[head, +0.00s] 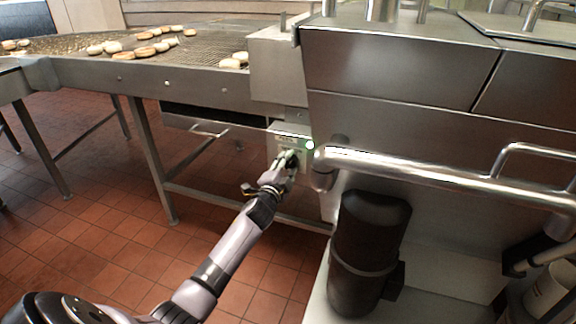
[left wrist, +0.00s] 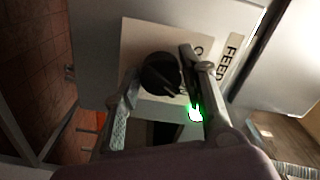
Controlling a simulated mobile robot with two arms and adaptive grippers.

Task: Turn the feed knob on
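The feed knob is a round black knob (left wrist: 160,73) on a pale plate (left wrist: 128,42), with a label reading FEED (left wrist: 231,57) to its right in the left wrist view. A green light (left wrist: 195,112) glows below and right of the knob. My left gripper (left wrist: 162,68) has one finger on each side of the knob, close against it; the exact contact is partly hidden. In the head view the left gripper (head: 287,164) is at the small control box (head: 286,134), where it covers the knob. My right gripper is not in view.
A mesh conveyor (head: 205,50) carrying several round buns (head: 145,51) runs above and left of the control box. A thick steel rail (head: 430,172) crosses to the right, above a dark cylinder (head: 367,250). The tiled floor (head: 110,250) at left is clear.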

